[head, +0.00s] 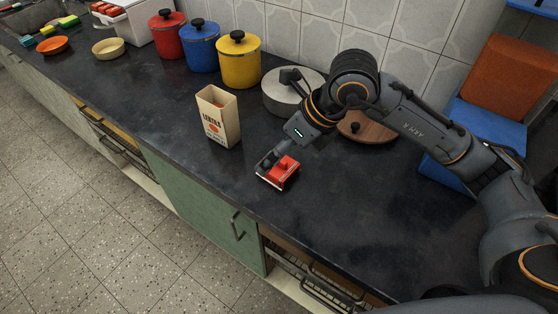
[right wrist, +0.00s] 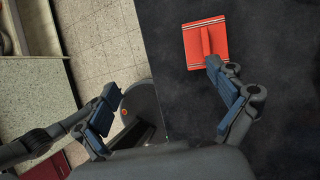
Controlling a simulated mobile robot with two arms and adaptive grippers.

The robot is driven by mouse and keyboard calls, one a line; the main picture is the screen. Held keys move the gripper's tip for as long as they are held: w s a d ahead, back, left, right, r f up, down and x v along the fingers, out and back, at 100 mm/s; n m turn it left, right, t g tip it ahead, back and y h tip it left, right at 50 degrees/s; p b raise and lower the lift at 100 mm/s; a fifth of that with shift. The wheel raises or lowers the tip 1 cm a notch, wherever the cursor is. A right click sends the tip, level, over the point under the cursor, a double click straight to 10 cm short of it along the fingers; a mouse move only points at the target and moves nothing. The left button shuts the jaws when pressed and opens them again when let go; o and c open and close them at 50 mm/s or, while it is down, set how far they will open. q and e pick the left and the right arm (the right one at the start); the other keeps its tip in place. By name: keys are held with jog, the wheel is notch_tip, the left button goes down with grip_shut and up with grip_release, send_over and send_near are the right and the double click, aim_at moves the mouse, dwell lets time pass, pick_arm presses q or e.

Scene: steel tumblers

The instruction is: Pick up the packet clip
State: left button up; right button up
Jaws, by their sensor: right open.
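The red packet clip (head: 279,172) lies on the dark countertop near its front edge, in front of the lentils carton. It has a raised ridge and pale striped edges. In the right wrist view the clip (right wrist: 193,46) is at the top, right of centre, just beyond the tip of the right-hand finger. My right gripper (head: 272,158) is low over the counter at the clip and partly overlaps it in the head view. In the wrist view its fingers (right wrist: 160,84) are wide apart with nothing between them. I cannot tell whether a finger touches the clip. My left gripper is not in view.
An open lentils carton (head: 218,118) stands just behind the clip. A steel-grey round pot (head: 284,98) and a wooden round lid (head: 372,130) are near my right arm. Red (head: 168,38), blue (head: 200,50) and yellow (head: 239,65) canisters line the wall. Counter right of the clip is clear.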

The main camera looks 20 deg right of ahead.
aim_at(279, 165)
jog(key=w+d+f+h, duration=0.1)
jog(key=w+d+h, duration=0.15)
jog(key=d, duration=0.25)
jog(key=shift+m, duration=0.3)
jog(key=x, duration=0.8)
jog(key=p+x, duration=0.1)
jog(key=x, duration=0.2)
jog(key=shift+w+a+f, duration=0.2)
jog(key=shift+w+a, duration=0.1)
jog(key=shift+w, duration=0.1)
jog(key=shift+w+a+f, duration=0.1)
jog(key=shift+w+f, duration=0.1)
jog(key=shift+f, duration=0.3)
jog(key=c, duration=1)
